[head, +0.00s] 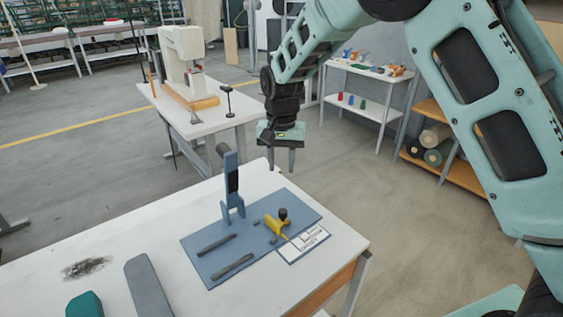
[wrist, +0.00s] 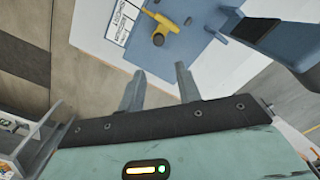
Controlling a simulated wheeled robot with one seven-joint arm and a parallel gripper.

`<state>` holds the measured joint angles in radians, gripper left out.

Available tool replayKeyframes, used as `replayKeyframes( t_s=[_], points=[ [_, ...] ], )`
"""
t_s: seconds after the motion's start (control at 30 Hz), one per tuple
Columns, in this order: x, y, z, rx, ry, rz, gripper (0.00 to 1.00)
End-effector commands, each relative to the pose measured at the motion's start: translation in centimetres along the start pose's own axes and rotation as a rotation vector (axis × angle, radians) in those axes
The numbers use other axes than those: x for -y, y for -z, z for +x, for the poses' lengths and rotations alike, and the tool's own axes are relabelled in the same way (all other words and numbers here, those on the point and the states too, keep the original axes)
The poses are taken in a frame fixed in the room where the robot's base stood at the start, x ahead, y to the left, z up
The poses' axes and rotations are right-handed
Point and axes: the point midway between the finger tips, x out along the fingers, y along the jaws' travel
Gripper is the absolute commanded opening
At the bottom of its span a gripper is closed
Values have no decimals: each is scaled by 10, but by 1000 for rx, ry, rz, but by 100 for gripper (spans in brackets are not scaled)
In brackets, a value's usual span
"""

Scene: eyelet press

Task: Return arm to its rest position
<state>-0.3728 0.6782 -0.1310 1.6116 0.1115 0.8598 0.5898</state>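My gripper (head: 281,170) hangs in the air beyond the far edge of the white table (head: 140,230), with its fingers pointing down. In the wrist view my gripper (wrist: 158,74) has its two grey fingers apart and nothing between them. On the table lies a blue board (head: 205,268) with an upright blue press (head: 231,190) at its back. The press also shows at the right of the wrist view (wrist: 268,32). A yellow tool with a black knob (head: 275,224) rests on the board, apart from my gripper. It also shows in the wrist view (wrist: 170,22).
A grey block (head: 148,287) and a teal object (head: 85,305) are at the table's front left. A sewing machine (head: 187,62) on another table stands behind. Shelves (head: 365,85) stand behind right.

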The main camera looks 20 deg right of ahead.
Motion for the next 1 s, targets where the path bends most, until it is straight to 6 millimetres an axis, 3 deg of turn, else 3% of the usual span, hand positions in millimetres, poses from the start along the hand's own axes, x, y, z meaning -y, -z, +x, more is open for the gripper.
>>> replayKeyframes(
  t_s=[0.2, 0.5, 0.57, 0.67, 0.73, 0.87, 1.0],
  points=[
    [0, 0, -12, 0, -1, 0, 34],
    [0, 0, -12, 0, -1, 0, 34],
    [1, -7, -16, 4, 7, -18, 34],
    [4, -38, -27, 20, 33, -97, 34],
    [4, -74, -40, 33, 58, -193, 34],
    [-5, -158, -61, 48, 99, -426, 34],
    [-34, -242, -72, 38, 110, -687, 34]
  ],
)
